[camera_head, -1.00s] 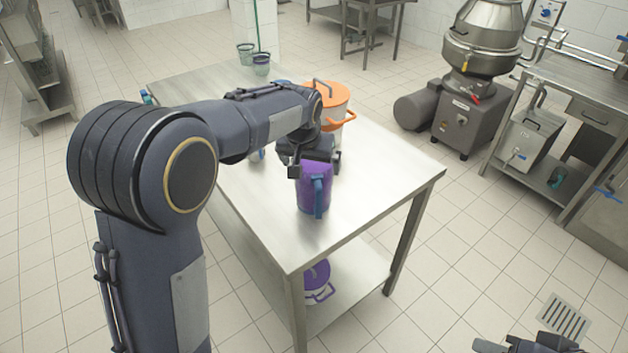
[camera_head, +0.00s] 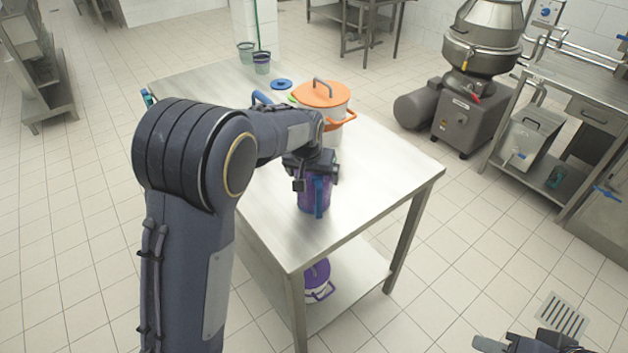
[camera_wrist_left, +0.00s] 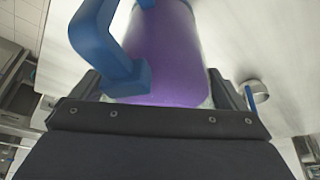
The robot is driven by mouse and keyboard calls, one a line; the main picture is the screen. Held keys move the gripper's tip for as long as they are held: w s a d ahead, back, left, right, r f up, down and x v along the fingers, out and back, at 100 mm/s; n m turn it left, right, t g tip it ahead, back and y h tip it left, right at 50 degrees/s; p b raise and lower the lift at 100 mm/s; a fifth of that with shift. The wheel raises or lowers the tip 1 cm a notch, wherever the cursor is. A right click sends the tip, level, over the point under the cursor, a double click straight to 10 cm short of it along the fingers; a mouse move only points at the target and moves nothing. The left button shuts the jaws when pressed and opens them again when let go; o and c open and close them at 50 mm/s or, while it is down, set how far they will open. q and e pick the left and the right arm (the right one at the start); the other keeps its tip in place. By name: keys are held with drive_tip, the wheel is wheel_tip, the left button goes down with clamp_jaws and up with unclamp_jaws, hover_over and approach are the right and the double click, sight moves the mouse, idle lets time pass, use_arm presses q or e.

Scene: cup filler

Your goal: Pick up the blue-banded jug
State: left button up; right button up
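A purple jug (camera_head: 314,198) with a blue handle (camera_head: 319,197) stands upright near the front of the steel table (camera_head: 375,190). My left gripper (camera_head: 312,172) is over its upper part and hides its top. In the left wrist view the purple body (camera_wrist_left: 170,60) lies between my widely spread fingers, with the blue handle (camera_wrist_left: 105,45) at the left. Whether the fingers touch the jug I cannot tell. No blue band shows on the visible part. My right gripper (camera_head: 525,345) is partly in view at the bottom right, cut by the frame edge.
A blue handle (camera_head: 262,98) and a blue disc (camera_head: 281,84) show farther back. A purple-lidded pot (camera_head: 316,275) sits on the lower shelf. The table's right side is clear.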

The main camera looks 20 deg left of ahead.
use_arm(q)
drive_tip(key=c, duration=0.5)
drive_tip(key=shift+w+r, duration=0.1)
drive_tip(key=shift+c, duration=0.7)
drive_tip(key=shift+r, duration=0.15)
